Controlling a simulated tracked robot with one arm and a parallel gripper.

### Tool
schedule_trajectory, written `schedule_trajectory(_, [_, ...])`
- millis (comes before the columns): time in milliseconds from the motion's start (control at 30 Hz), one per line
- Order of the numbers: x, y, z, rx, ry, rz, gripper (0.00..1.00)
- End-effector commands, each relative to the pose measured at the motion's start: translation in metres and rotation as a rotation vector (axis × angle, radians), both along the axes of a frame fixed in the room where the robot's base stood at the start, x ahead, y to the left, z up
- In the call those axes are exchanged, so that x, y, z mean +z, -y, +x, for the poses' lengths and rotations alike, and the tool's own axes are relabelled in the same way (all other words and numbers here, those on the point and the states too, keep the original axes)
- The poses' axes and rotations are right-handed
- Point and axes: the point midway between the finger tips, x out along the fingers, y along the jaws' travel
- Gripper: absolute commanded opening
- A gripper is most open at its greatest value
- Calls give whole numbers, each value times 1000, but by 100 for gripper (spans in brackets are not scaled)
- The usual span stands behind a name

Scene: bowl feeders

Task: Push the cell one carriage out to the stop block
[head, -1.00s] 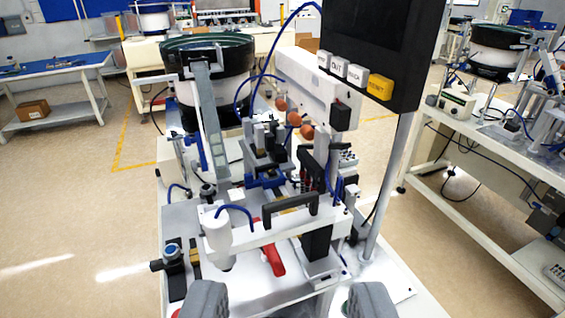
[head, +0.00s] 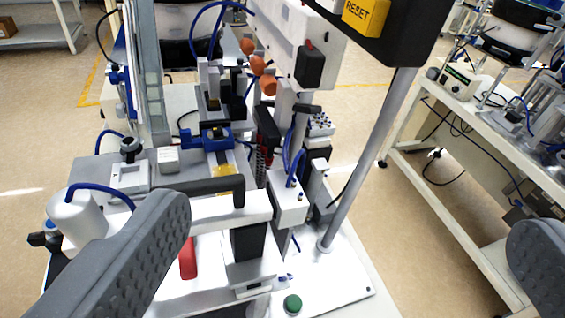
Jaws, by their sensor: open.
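My gripper (head: 350,222) is open and empty. Its two grey ribbed fingers stand wide apart, the left one in front of the white crossbar of cell one and the right one over the floor by the right-hand bench. A blue clamp-like part (head: 213,139) sits on a grey slide with a yellow strip (head: 222,173) in the middle of the cell; it looks like the carriage, but I cannot be sure. A black handle (head: 195,187) lies along the white crossbar (head: 215,210). I cannot pick out the stop block for certain. My left finger hides part of the cell's front left.
A red handle (head: 188,258) and green button (head: 293,304) are at the front. A white cylinder (head: 77,214) stands left. Another bench (head: 450,190) is at right, with open floor between.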

Motion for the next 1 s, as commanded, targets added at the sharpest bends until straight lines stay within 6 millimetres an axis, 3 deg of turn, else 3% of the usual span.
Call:
schedule_trajectory(100, [-30,21,30,28,-18,-43,100])
schedule_trajectory(200, [-59,28,47,76,-21,-65,100])
schedule_trajectory(367, [-101,24,61,180,0,-60,100])
schedule_trajectory(500, [-128,6,59,286,40,-9,100])
schedule_trajectory(667, [-141,-19,48,389,107,85,100])
schedule_trajectory(800, [-140,-35,37,446,165,154,100])
schedule_trajectory(1000, [-139,-46,31,475,203,200,100])
